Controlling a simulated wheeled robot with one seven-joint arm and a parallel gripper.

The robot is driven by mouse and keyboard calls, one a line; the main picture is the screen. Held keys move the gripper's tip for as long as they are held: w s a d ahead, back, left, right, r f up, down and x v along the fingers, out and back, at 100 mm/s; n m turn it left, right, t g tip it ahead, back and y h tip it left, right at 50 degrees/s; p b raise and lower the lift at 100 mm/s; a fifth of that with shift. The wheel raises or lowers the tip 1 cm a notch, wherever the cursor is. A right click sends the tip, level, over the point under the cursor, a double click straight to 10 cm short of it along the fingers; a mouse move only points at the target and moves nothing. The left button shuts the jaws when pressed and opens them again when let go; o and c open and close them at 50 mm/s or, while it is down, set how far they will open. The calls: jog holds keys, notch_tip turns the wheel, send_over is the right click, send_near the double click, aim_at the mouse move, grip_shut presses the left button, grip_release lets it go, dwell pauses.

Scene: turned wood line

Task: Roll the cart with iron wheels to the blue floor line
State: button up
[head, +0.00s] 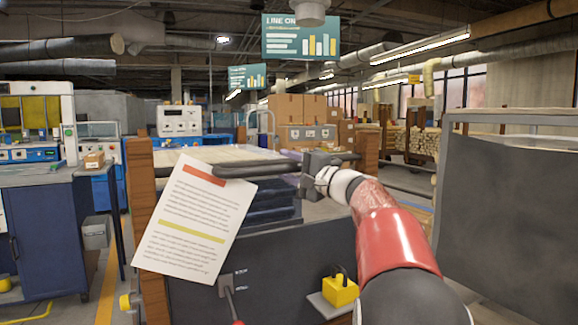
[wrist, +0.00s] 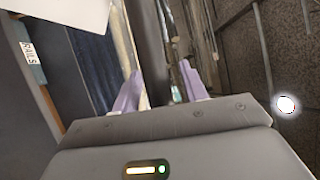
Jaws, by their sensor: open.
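A cart with wooden corner posts and a dark front panel (head: 270,262) stands close in front of me. A dark horizontal handle bar (head: 262,166) runs across its top. Its wheels are out of view, so I cannot tell if they are iron. My gripper (head: 312,172) is at the bar, right of its middle. In the wrist view, the open lilac fingers of my gripper (wrist: 159,88) stand on either side of the dark bar (wrist: 150,50), with gaps showing.
A paper sheet (head: 197,220) hangs over the cart's left front. A yellow block (head: 340,291) sits low at the front. A grey-panelled rack (head: 508,195) stands close on the right. A blue workbench (head: 45,215) and yellow floor line (head: 106,290) are left.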

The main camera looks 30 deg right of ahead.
grip_shut()
jog(key=shift+s, duration=0.1)
